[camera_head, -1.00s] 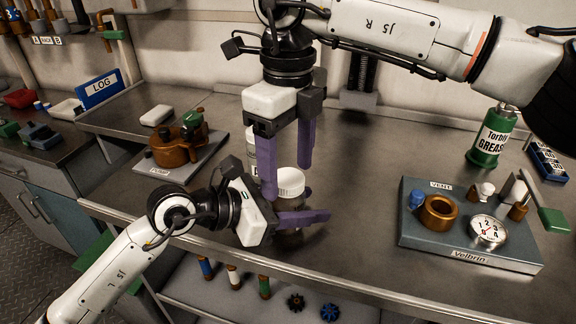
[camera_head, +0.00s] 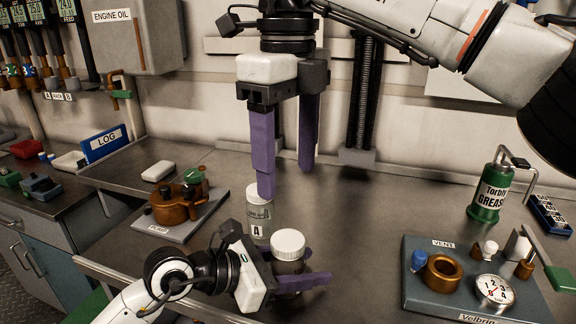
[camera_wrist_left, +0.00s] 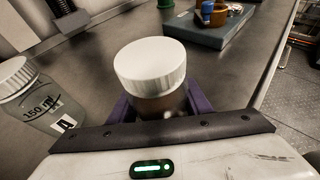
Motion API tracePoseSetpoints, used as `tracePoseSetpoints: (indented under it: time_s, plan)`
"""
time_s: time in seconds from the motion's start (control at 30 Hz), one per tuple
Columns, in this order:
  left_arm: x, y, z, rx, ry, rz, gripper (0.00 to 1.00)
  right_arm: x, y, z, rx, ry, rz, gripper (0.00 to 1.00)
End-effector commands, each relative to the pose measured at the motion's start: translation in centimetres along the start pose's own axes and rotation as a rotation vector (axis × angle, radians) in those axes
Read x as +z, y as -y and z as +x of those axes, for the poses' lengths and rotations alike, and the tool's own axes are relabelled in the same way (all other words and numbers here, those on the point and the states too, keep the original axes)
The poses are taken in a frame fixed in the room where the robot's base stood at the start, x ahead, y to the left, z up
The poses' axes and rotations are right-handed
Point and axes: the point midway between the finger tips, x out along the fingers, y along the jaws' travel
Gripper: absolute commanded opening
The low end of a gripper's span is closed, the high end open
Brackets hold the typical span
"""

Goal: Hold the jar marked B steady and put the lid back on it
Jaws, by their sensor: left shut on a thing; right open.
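A dark jar (camera_head: 289,267) stands upright on the bench with a white lid (camera_head: 288,241) on its mouth. The lid looks level; it also shows in the left wrist view (camera_wrist_left: 151,62). My left gripper (camera_head: 302,277) is shut around the jar's body, below the lid. The jar's marking is hidden. My right gripper (camera_head: 286,180) is open and empty, fingers pointing down, above and behind the lid and apart from it. A clear jar marked A (camera_head: 258,212) with its own white lid stands just behind; it also shows in the left wrist view (camera_wrist_left: 42,105).
A grey vent board (camera_head: 418,293) with a brass ring and gauge lies at the right. A green grease can (camera_head: 490,190) stands behind it. A pump plate (camera_head: 212,208) lies at the left. The bench between the jars and the vent board is clear.

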Motion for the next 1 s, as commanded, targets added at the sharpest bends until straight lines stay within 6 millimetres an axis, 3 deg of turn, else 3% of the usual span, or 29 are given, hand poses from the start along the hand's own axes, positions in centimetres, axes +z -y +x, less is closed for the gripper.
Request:
tracePoseSetpoints:
  time_s: [0.03,0.17,0.53,1.0]
  plan:
    - [0.0,0.0,0.0,0.0,0.0,0.0,0.46,0.0,0.0,0.0,0.0,0.0,0.0,0.64]
    - [0.0,0.0,0.0,0.0,0.0,0.0,0.66,0.0,0.0,0.0,0.0,0.0,0.0,0.64]
    - [0.0,-0.1,-0.7,0.001,0.0,0.001,0.66,0.0,0.0,0.1,0.0,0.0,0.0,0.64]
    - [-0.2,-0.1,-8.8,0.002,-0.003,0.0,0.66,0.0,0.0,1.1,0.0,0.0,0.0,0.64]
